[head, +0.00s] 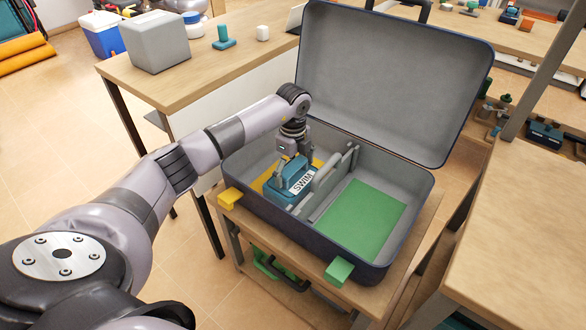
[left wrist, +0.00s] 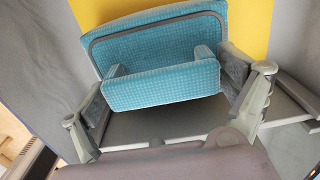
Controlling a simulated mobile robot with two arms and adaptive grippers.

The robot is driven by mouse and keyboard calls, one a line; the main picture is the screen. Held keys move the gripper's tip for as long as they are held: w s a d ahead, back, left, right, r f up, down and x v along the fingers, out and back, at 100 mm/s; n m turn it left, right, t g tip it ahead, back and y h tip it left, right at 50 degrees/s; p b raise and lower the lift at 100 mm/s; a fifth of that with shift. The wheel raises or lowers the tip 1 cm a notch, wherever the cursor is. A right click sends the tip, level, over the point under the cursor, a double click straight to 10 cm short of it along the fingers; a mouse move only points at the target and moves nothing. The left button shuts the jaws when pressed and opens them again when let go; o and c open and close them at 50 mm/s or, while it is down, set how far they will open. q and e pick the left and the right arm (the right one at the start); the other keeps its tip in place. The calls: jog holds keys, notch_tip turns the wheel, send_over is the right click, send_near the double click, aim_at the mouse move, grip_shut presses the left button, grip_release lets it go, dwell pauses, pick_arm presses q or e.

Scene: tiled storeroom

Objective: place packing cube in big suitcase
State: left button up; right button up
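The teal packing cube (head: 293,184), marked SWIM, is inside the left compartment of the open big suitcase (head: 371,273), over a yellow panel (head: 262,180). My left gripper (head: 291,162) is above the cube, pointing down. In the left wrist view, the gripper (left wrist: 168,98) has its pads against both ends of the cube's raised handle block (left wrist: 160,88). Yellow shows past the cube's far edge; whether its underside rests on the floor is hidden. My right gripper is not in view.
A grey divider (head: 331,184) stands right of the cube. The right compartment has a bare green panel (head: 362,219). The raised lid (head: 395,85) stands behind. A table with a grey box (head: 155,42) is at left; another wooden table (head: 525,220) is at right.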

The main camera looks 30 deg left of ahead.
pick_arm(q)
jog(key=shift+o, duration=0.2)
jog(key=shift+r, duration=0.15)
notch_tip(320, 180, up, 12)
jog(key=p, duration=0.2)
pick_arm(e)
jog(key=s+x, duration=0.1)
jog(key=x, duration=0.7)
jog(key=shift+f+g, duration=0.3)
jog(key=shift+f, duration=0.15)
pick_arm(q)
jog(key=shift+s, duration=0.1)
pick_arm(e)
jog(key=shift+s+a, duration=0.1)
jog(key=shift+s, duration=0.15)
